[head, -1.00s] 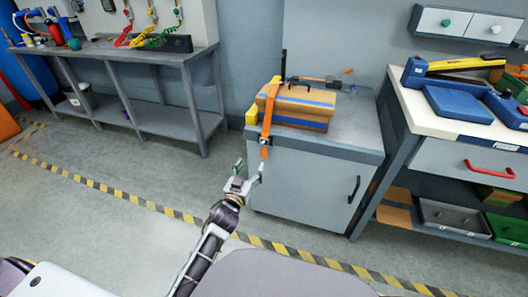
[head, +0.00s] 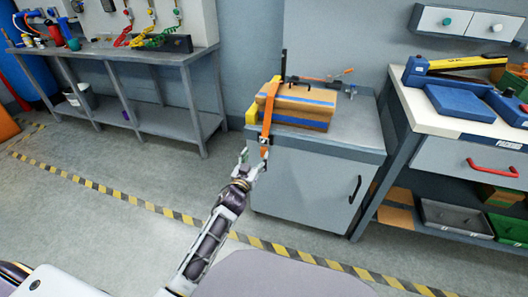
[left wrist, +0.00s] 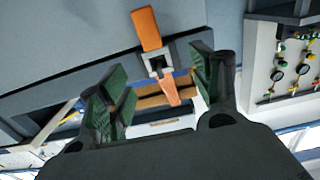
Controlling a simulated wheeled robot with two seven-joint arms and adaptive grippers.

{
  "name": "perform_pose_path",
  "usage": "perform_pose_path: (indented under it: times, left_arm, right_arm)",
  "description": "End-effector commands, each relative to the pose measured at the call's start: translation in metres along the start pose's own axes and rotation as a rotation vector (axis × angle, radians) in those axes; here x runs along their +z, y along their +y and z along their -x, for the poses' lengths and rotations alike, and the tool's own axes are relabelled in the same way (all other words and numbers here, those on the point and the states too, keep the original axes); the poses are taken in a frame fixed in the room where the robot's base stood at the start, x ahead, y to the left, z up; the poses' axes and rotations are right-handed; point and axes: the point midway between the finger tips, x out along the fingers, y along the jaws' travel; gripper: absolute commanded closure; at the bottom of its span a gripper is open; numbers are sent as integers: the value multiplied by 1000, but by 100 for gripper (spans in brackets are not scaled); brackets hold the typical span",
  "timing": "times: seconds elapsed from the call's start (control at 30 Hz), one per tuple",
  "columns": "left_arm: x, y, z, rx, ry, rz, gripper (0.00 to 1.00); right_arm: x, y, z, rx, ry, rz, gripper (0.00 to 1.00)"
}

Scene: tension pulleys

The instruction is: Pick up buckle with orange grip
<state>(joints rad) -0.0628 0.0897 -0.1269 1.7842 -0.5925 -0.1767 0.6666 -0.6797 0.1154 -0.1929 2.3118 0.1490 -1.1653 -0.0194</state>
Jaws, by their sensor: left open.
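The buckle with its orange grip (left wrist: 147,29) hangs on an orange strap at the front left edge of the grey cabinet. In the left wrist view the dark metal buckle frame (left wrist: 156,60) lies between and beyond my open fingers. In the head view the orange strap (head: 268,108) runs over a cardboard box (head: 303,103) and down to the buckle (head: 264,141). My left gripper (head: 253,160) is open and empty, just below the buckle; whether it touches it I cannot tell. My right gripper is not in view.
The box stands on the grey cabinet (head: 310,185) with a yellow corner guard (head: 250,115) at its left. The floor left of the cabinet is clear.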

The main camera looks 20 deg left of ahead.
Motion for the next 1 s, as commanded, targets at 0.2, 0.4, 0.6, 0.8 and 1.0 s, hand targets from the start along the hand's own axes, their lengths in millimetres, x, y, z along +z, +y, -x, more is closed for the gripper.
perform_pose_path:
  times: [0.2,0.4,0.6,0.8,1.0]
  left_arm:
    - [0,0,-17,0,1,-2,36]
    - [0,0,-24,0,0,-1,36]
    - [0,0,-25,0,0,0,36]
    - [0,0,-25,0,0,0,36]
    - [3,2,-32,0,0,0,36]
  right_arm:
    - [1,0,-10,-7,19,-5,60]
    - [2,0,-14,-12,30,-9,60]
    - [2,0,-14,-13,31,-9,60]
    - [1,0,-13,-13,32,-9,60]
    - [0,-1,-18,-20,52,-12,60]
